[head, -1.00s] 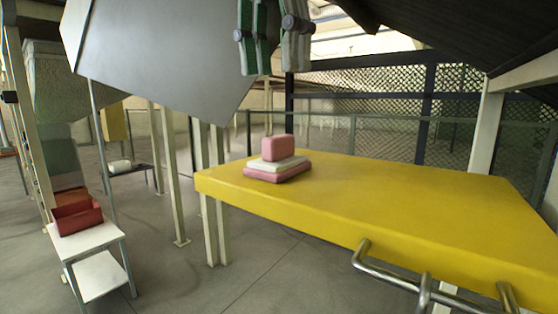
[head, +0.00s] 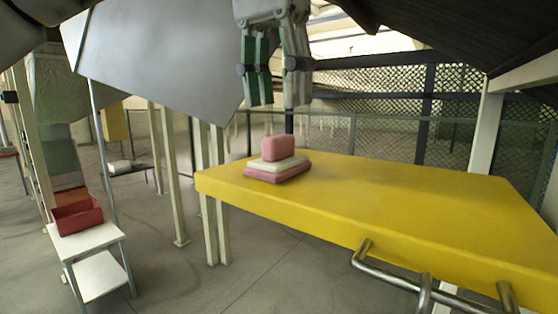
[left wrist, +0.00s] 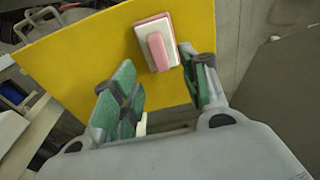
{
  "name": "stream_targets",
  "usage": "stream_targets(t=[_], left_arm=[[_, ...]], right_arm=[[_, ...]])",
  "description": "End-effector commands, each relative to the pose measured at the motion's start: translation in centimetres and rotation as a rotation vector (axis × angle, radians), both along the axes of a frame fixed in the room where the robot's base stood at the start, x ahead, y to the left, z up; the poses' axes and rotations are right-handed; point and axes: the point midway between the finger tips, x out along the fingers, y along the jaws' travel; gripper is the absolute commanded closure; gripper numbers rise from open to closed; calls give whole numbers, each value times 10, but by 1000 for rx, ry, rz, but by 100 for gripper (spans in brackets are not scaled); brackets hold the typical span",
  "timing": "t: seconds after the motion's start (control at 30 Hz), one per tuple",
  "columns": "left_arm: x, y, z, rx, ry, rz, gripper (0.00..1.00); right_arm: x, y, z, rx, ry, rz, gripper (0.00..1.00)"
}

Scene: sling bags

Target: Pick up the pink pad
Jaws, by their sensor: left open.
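The stack sits near the left end of the yellow table. The left wrist view also shows the top pink pad (left wrist: 157,51), the white pad (left wrist: 146,42) and the edge of the lower pink pad (left wrist: 153,18). My left gripper (head: 276,104) is open and empty, pointing down above the stack and clear of it. Its fingers also show in the left wrist view (left wrist: 160,72). My right gripper is out of view.
The yellow table (head: 400,210) is otherwise bare, with a metal rail (head: 385,273) on its front edge. A red bin (head: 77,215) stands on a white stand (head: 88,240) at the left. Pale posts (head: 217,190) rise beside the table's left end.

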Motion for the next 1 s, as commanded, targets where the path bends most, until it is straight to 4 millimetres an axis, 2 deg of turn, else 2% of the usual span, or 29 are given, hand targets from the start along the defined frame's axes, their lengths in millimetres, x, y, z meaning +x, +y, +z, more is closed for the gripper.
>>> stream_targets(t=[0.3,0.8,1.0], left_arm=[[1,-1,-15,-1,0,-2,55],[1,-1,-17,-3,-2,0,55],[1,-1,-24,-2,-1,-1,55]], right_arm=[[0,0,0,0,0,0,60],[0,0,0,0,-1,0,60],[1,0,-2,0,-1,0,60]])
